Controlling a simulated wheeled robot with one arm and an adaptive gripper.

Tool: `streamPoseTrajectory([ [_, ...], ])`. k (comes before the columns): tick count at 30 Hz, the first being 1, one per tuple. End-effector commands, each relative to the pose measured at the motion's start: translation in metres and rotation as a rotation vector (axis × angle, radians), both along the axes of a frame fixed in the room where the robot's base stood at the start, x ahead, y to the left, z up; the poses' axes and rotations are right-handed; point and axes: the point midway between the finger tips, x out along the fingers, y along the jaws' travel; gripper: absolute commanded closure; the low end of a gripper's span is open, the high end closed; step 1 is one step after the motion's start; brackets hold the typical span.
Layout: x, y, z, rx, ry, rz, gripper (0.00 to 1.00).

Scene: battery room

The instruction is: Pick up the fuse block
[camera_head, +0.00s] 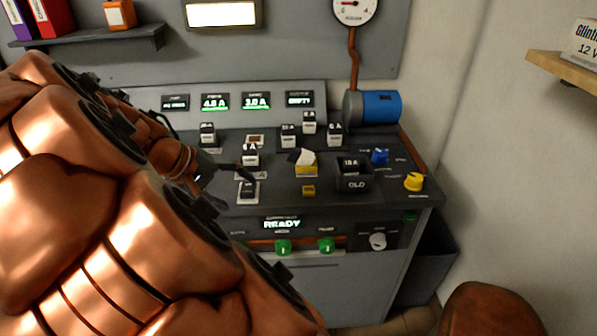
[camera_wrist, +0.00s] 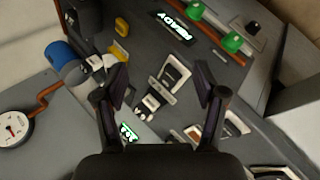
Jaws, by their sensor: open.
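Several small black-and-white fuse blocks stand on the dark console top. One labelled block (camera_head: 250,155) is near my gripper, and another block (camera_head: 248,190) is in front of it. Others stand at the back left (camera_head: 208,133) and back right (camera_head: 309,122). I cannot tell which is meant. In the wrist view my gripper (camera_wrist: 162,76) is open, its two dark fingers apart. A white-framed block or slot (camera_wrist: 178,72) and a smaller block (camera_wrist: 153,102) show between the fingers, with nothing gripped. In the head view my copper arm hides the console's left part.
A black box marked OLD (camera_head: 355,185) holds a labelled block. A yellow holder (camera_head: 306,169), a blue knob (camera_head: 379,156) and a yellow knob (camera_head: 413,181) are nearby. Green knobs (camera_head: 283,246) are on the front panel, under a READY display.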

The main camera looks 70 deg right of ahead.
Motion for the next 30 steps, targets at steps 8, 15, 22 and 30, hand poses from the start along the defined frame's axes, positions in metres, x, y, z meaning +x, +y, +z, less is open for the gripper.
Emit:
streamPoseTrajectory([
  [8, 0.010, -0.111, -0.023, -0.305, 0.139, -0.136, 0.29],
  [15, 0.019, -0.156, -0.032, -0.429, 0.209, -0.156, 0.29],
  [22, 0.012, -0.171, -0.036, -0.448, 0.222, -0.161, 0.29],
  [30, 0.000, -0.185, -0.042, -0.447, 0.220, -0.159, 0.29],
])
